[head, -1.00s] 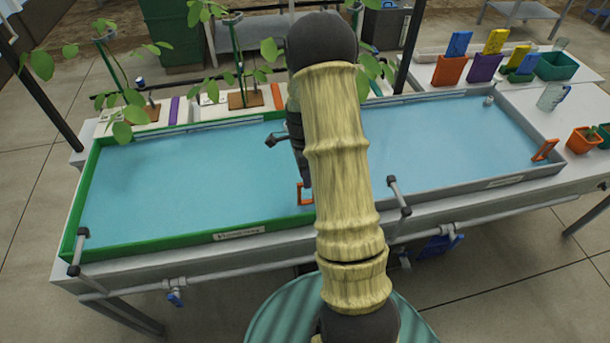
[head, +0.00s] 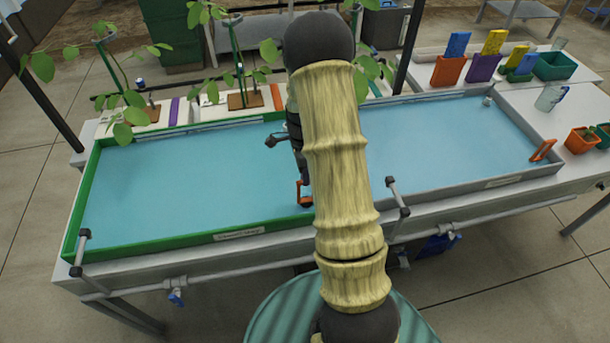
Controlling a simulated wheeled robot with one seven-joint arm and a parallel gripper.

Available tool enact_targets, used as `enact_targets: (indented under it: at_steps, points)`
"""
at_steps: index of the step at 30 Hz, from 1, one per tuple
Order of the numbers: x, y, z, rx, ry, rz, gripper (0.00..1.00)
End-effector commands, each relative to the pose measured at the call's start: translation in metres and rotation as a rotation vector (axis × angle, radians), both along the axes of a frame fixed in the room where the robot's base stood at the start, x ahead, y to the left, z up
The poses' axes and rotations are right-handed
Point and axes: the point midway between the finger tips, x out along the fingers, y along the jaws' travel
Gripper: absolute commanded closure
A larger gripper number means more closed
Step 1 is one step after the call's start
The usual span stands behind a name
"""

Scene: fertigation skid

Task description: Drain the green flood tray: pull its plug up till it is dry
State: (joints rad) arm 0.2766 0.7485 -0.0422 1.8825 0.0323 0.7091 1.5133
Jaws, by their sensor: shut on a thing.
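The green flood tray (head: 160,246) fills the left half of the bench and holds a sheet of blue water. An orange handle with a dark lower end, which I take for its plug (head: 306,197), is at the tray's front right corner. My gripper (head: 304,180) reaches down at this corner and is shut on the orange handle. My arm hides part of the gripper and the tray's right end. I cannot tell how far the plug stands above the drain.
The grey tray (head: 470,190) on the right also holds water and has its own orange handle (head: 544,150). Potted plants stand behind the green tray. Coloured packets, a green bin (head: 555,66) and a clear jug (head: 550,97) stand at the right. Grey posts (head: 397,196) rise at the front edge.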

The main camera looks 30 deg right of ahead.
Motion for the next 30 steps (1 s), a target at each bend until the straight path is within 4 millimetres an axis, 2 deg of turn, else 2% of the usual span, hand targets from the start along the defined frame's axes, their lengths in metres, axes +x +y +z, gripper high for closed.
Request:
enact_targets:
  at_steps: [1,4,14,15,18,26,30]
  points:
    - [0.001,0.001,0.011,0.000,-0.003,0.002,1.00]
    - [0.001,0.001,0.020,0.001,-0.004,0.001,1.00]
    - [0.003,0.001,0.022,0.001,-0.008,0.000,1.00]
    - [0.003,0.001,0.022,0.001,-0.008,0.000,0.82]
    - [0.002,0.001,0.022,0.001,-0.007,0.000,0.66]
    - [0.001,0.000,0.020,0.001,-0.003,0.000,0.66]
    - [0.003,0.000,0.026,0.000,-0.004,0.000,0.66]
